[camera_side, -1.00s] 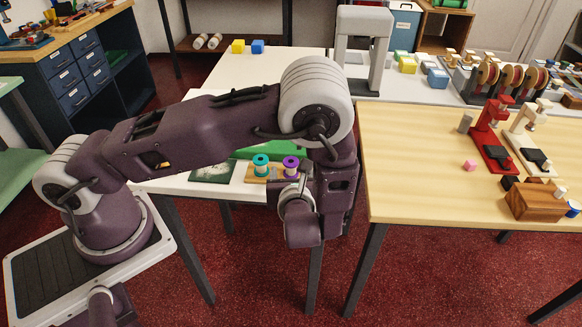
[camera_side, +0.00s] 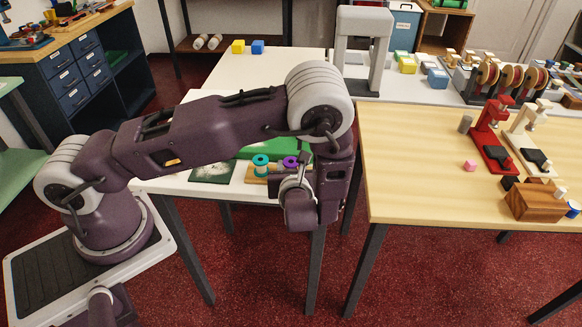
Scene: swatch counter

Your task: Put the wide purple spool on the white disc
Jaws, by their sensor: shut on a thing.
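The purple spool (camera_side: 290,162) is at the right end of a small wooden board on the white table, partly covered by my wrist. My gripper (camera_side: 304,166) is at its right side and shut on it; the fingertips are mostly hidden behind my wrist. Whether the spool touches the board cannot be told.
A teal spool (camera_side: 260,163) stands on the wooden board (camera_side: 257,180) just left of the purple one. A grey frame (camera_side: 346,50) stands farther back. The light wooden table (camera_side: 420,180) is to the right.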

